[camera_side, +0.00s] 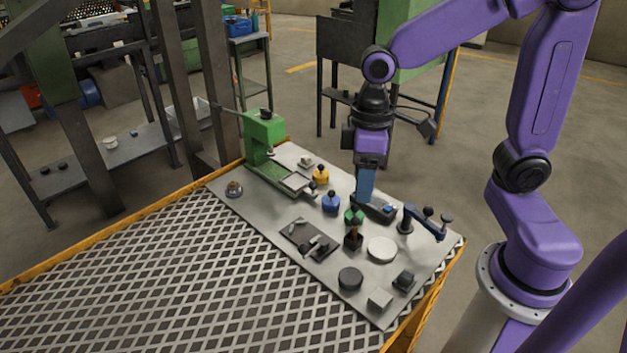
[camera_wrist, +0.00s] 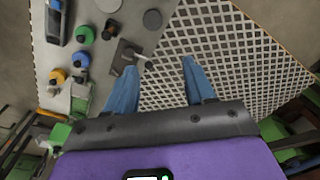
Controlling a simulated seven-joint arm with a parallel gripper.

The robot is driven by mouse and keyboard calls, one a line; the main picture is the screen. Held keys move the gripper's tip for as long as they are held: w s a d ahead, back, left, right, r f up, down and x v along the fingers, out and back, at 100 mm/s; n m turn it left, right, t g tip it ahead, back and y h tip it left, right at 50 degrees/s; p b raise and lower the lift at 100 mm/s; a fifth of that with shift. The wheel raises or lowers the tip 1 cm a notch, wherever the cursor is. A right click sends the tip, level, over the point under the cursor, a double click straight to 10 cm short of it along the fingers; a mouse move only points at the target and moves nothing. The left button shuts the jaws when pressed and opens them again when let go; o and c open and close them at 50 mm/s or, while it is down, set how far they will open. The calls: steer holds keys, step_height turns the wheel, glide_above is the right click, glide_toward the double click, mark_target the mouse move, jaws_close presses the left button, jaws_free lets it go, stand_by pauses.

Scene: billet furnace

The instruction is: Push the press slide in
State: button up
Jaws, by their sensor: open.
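The green press (camera_side: 262,132) stands upright at the back left corner of the grey board. Its slide, a pale flat plate (camera_side: 296,182) on a green rail, sticks out from the press toward the board's middle. In the wrist view the pale slide plate (camera_wrist: 80,91) shows left of my fingers, partly indistinct. My gripper (camera_side: 366,188) points down with blue fingers, to the right of the slide and apart from it. In the wrist view my gripper (camera_wrist: 157,73) is open, with nothing between its fingers.
Yellow (camera_side: 320,176), blue (camera_side: 331,203) and green (camera_side: 353,216) knobbed pieces stand between the slide and the board's right part. A dark plate with a lever (camera_side: 309,241), a white disc (camera_side: 381,249) and a blue lever stand (camera_side: 424,222) are nearby. Mesh (camera_side: 190,265) lies in front.

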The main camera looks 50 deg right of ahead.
mark_target(301, 181)
steer(key=w+d+f+m, duration=0.1)
steer(key=w+d+m, duration=0.2)
steer(key=w, duration=0.5)
steer(key=w+d+f+m, duration=0.2)
steer(key=w+d, duration=0.1)
steer(key=w, duration=0.6)
steer(key=w+d+f+m+y, duration=0.1)
steer(key=w+d+f+m, duration=0.1)
steer(key=w+d, duration=0.35)
steer(key=w+d+f+m, duration=0.3)
steer(key=w+d, duration=0.1)
steer(key=d, duration=0.3)
steer(key=shift+t, duration=0.3)
steer(key=a+f, duration=0.1)
steer(key=f, duration=0.4)
steer(key=a+f, duration=0.1)
steer(key=f, duration=0.4)
steer(key=a+f, duration=0.1)
steer(key=f, duration=0.4)
steer(key=shift+w+a+f, duration=0.1)
steer(key=shift+a+f, duration=0.05)
steer(key=shift+f, duration=0.2)
steer(key=shift+c, duration=0.3)
jaws_close()
